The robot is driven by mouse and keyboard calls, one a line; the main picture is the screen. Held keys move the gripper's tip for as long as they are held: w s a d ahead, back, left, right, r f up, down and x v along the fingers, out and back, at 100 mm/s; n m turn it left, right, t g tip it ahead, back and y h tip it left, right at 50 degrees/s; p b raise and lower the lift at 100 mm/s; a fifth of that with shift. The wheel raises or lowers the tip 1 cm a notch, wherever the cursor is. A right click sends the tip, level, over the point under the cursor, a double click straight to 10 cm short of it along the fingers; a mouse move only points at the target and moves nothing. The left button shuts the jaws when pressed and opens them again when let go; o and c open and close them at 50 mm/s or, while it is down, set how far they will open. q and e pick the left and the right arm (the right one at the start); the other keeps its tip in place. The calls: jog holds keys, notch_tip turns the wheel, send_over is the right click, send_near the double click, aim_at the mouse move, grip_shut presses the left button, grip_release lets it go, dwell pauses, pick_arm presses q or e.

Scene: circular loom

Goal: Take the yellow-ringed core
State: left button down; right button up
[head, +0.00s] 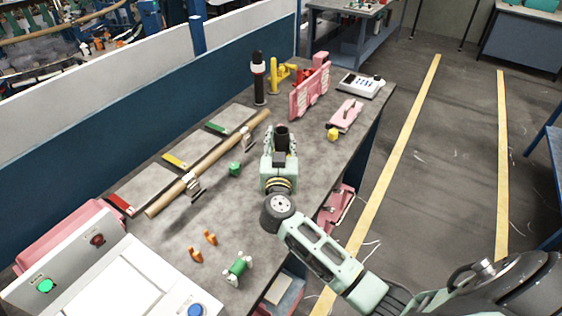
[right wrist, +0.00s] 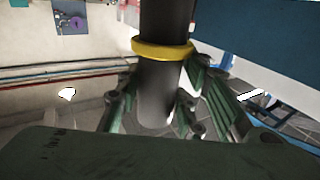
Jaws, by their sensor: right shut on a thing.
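The yellow-ringed core is a dark grey cylinder with a yellow ring (right wrist: 150,50) around it in the right wrist view. It runs between the green fingers of my right gripper (right wrist: 165,110), which is shut on it below the ring. In the head view the gripper (head: 281,150) is over the middle of the bench, with the dark end of the core (head: 282,130) showing at its far end. The ring is hidden there, and I cannot tell whether the core touches the bench. My left gripper is not in view.
A long tan rod (head: 215,156) lies left of my gripper. Bare bench (head: 190,225) lies front-left.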

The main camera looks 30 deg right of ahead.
aim_at(281, 131)
grip_shut()
jog(key=shift+r, duration=0.6)
notch_tip(281, 131, up, 3)
jog(key=s+d+r, duration=0.4)
jog(key=d+r, duration=0.3)
jog(key=d, duration=0.4)
jog(key=shift+s, duration=0.25)
jog(key=o, duration=0.6)
grip_release()
jog(key=shift+a, duration=0.1)
grip_shut()
jog(key=shift+f, duration=0.1)
